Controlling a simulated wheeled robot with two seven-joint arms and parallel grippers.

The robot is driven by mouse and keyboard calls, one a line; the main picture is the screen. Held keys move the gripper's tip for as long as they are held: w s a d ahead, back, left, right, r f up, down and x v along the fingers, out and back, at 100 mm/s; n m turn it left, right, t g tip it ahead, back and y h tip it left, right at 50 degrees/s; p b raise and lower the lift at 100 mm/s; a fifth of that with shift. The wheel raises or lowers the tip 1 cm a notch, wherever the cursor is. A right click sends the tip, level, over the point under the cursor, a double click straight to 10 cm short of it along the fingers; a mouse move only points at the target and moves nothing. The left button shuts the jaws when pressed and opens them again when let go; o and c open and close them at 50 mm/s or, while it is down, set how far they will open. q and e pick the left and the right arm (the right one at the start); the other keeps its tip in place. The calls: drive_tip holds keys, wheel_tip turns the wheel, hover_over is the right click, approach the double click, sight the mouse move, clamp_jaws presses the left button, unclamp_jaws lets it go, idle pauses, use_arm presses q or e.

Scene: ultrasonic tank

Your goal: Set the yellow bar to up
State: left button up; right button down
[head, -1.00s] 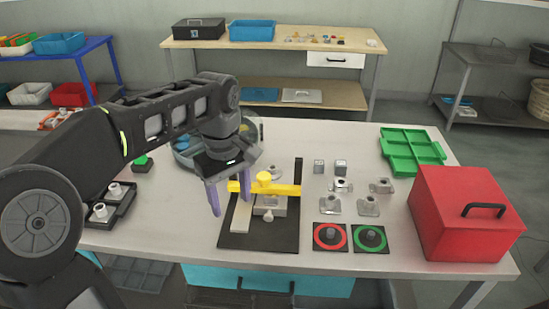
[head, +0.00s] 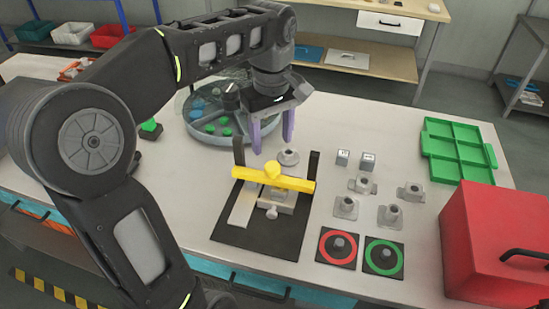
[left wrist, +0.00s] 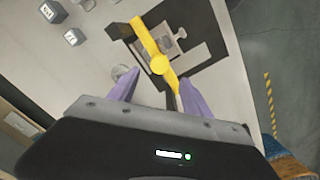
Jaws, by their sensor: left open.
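The yellow bar (head: 295,183) lies crosswise over a black fixture plate (head: 225,232), between two upright black posts, with a round yellow knob (head: 272,169) at its middle. A grey metal block (head: 280,198) sits under and in front of it. My left gripper (head: 273,146) is open and empty, its purple fingers pointing down just behind and above the bar. In the left wrist view the bar (left wrist: 146,38) runs obliquely, with its knob between the lines of the two spread fingers (left wrist: 158,90). Touching cannot be told. My right gripper is not in view.
A round tank (head: 205,132) with blue and green pieces stands behind left. Small metal parts (head: 390,215) and red-ringed (head: 338,246) and green-ringed (head: 384,256) pads lie right of the fixture. A red box (head: 490,240) and green tray (head: 455,150) occupy the right side.

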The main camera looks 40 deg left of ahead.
sight(272, 166)
use_arm(q)
drive_tip(key=shift+f, duration=3.95)
clamp_jaws()
drive_tip(key=shift+r, duration=0.1)
